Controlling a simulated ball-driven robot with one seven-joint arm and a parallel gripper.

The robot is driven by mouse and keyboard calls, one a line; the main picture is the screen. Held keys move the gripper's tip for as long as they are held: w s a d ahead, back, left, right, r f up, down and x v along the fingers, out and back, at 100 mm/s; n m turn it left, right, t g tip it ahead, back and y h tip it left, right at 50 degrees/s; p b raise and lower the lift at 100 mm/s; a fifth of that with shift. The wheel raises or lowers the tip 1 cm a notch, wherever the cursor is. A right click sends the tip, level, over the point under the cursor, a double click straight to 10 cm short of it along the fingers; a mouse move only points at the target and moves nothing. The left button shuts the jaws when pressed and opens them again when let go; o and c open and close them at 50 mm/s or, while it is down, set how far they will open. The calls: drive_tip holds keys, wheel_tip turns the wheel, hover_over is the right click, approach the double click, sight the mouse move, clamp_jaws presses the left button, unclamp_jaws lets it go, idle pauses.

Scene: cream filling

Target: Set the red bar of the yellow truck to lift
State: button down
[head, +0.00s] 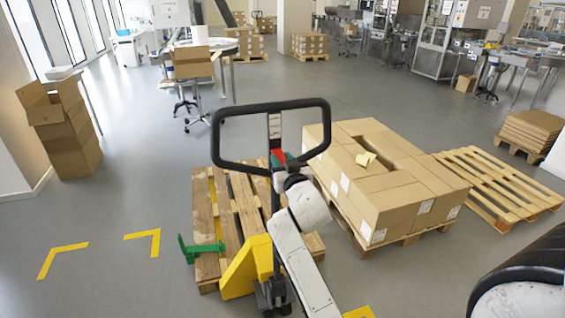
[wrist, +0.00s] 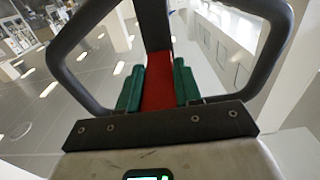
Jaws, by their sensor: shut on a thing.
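The yellow truck (head: 246,268) stands with a wooden pallet behind it in the head view. Its black loop handle (head: 323,135) rises toward me, and the handle frames the wrist view on both sides. The red bar (head: 279,153) sits inside the loop, on the central stem. In the wrist view the red bar (wrist: 159,85) lies between the two green fingers of my gripper (wrist: 157,82). My gripper (head: 277,160) is shut on it. In the head view my wrist and arm hide part of the bar and the truck's stem.
A slatted pallet (head: 204,215) lies behind the truck. Right of it, cartons (head: 400,203) fill another pallet, and an empty pallet (head: 500,188) lies farther right. Stacked boxes (head: 70,150) stand at the left. Yellow floor marks (head: 62,250) and clear floor lie at the front left.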

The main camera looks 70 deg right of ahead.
drive_tip(key=f+b, duration=0.1)
drive_tip(key=b, duration=0.2)
drive_tip(key=shift+f+t+b, duration=0.1)
drive_tip(key=shift+t+b, duration=0.2)
drive_tip(key=shift+t, duration=0.1)
drive_tip(key=shift+f+h+b, duration=0.15)
drive_tip(key=shift+h+b, duration=0.25)
drive_tip(key=shift+b, duration=0.7)
drive_tip(key=b, duration=0.2)
drive_tip(key=t+h+b, duration=0.1)
drive_tip(key=b, duration=0.2)
drive_tip(key=shift+w+d+f+b, duration=0.1)
drive_tip(key=shift+w+f+b, duration=0.05)
drive_tip(key=shift+f+b, duration=0.25)
drive_tip(key=b, duration=0.3)
drive_tip(key=shift+f+t+h, duration=0.2)
drive_tip(key=shift+t+h, duration=0.2)
drive_tip(key=shift+b, duration=1.25)
drive_tip(key=shift+r, duration=0.1)
drive_tip(key=c, duration=0.8)
unclamp_jaws()
drive_tip(key=shift+h, duration=0.3)
drive_tip(key=shift+o, duration=0.2)
